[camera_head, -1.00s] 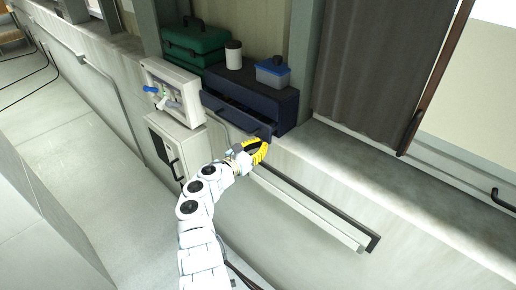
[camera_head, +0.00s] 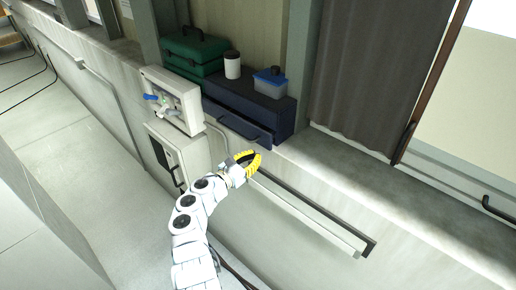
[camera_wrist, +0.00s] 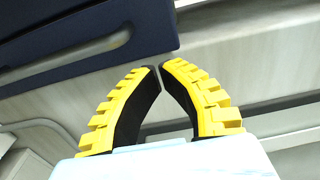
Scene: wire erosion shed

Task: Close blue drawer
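The dark blue drawer unit (camera_head: 281,118) stands on the ledge. Its drawer front (camera_head: 222,113) with a dark bar handle (camera_head: 240,125) faces my arm. A dark blue panel of the unit (camera_wrist: 90,35) fills the upper left there.
On the unit stand a white jar with a dark lid (camera_head: 232,66) and a blue tub (camera_head: 270,83). A green toolbox (camera_head: 194,50) and a white panel with valves (camera_head: 172,100) are to the left. A rail (camera_head: 310,213) runs along the wall below. The ledge to the right is clear.

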